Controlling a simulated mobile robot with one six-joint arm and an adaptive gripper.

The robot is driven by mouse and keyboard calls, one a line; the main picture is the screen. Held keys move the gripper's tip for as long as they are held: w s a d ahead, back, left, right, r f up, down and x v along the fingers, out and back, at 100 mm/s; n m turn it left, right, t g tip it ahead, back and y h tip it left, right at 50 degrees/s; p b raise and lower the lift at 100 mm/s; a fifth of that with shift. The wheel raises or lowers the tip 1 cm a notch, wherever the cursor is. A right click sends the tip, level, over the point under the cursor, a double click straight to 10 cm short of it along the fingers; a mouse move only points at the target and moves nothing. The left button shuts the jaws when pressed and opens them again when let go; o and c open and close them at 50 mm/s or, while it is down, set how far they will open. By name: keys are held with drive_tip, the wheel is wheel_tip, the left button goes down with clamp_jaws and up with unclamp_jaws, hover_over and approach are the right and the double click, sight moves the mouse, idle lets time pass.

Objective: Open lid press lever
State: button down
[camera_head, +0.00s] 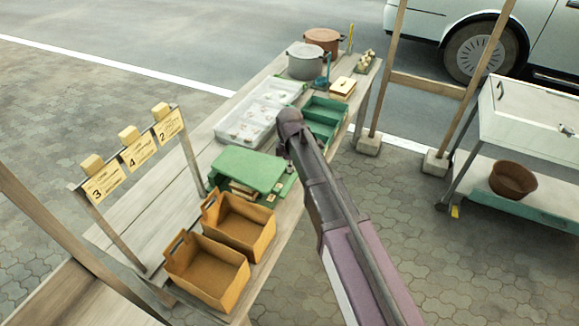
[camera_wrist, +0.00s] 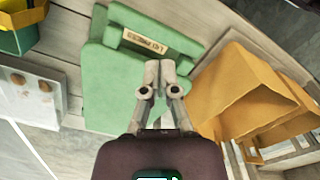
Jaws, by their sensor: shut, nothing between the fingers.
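The green lid press (camera_head: 248,170) stands on the wooden table, between the white tray and the orange boxes. In the wrist view its green body (camera_wrist: 108,95) fills the upper middle. A raised green bar (camera_wrist: 190,42) along its far side bears a label that seems to read "LID PRESS" (camera_wrist: 143,40). I cannot tell for sure which part is the lever. My gripper (camera_wrist: 160,68) is shut and empty, its fingertips over the press near the labelled bar. Contact cannot be told. In the head view my gripper (camera_head: 283,157) hangs at the press's upper right edge.
Two open orange boxes (camera_head: 240,222) stand close in front of the press. A white tray (camera_head: 262,108) and green bins (camera_head: 322,118) lie behind it. Pots (camera_head: 305,62) stand at the far end. A sign rack (camera_head: 130,150) runs along the left edge.

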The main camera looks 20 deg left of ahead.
drive_tip(key=c, duration=0.9)
unclamp_jaws()
drive_tip(key=shift+d, duration=0.1)
drive_tip(key=o, duration=0.3)
drive_tip(key=shift+d, duration=0.25)
drive_tip(key=s+d+f+m+y+b, duration=0.1)
drive_tip(key=s+d+m, duration=0.3)
drive_tip(key=d+m, duration=0.9)
drive_tip(key=s+d+f+m+b, duration=0.1)
drive_tip(key=s+d+m, duration=0.35)
drive_tip(key=d, duration=1.45)
drive_tip(key=w+a+f+g+y+b, duration=0.1)
drive_tip(key=w+a+y+b, duration=0.3)
drive_tip(key=b, duration=0.4)
drive_tip(key=w+a+f+m+g+y+b, duration=0.1)
drive_tip(key=w+a+f+g+y+b, duration=0.1)
drive_tip(key=a+y+b, duration=0.5)
drive_tip(key=w+a+f+m+g+y+b, duration=0.1)
drive_tip(key=w+a+f+y+b, duration=0.3)
drive_tip(key=a+b, duration=0.4)
drive_tip(key=w+y+b, duration=0.1)
drive_tip(key=w+b, duration=0.1)
drive_tip(key=shift+a+y+b, duration=0.15)
drive_tip(key=shift+y+b, duration=0.15)
drive_tip(key=shift+b, duration=0.05)
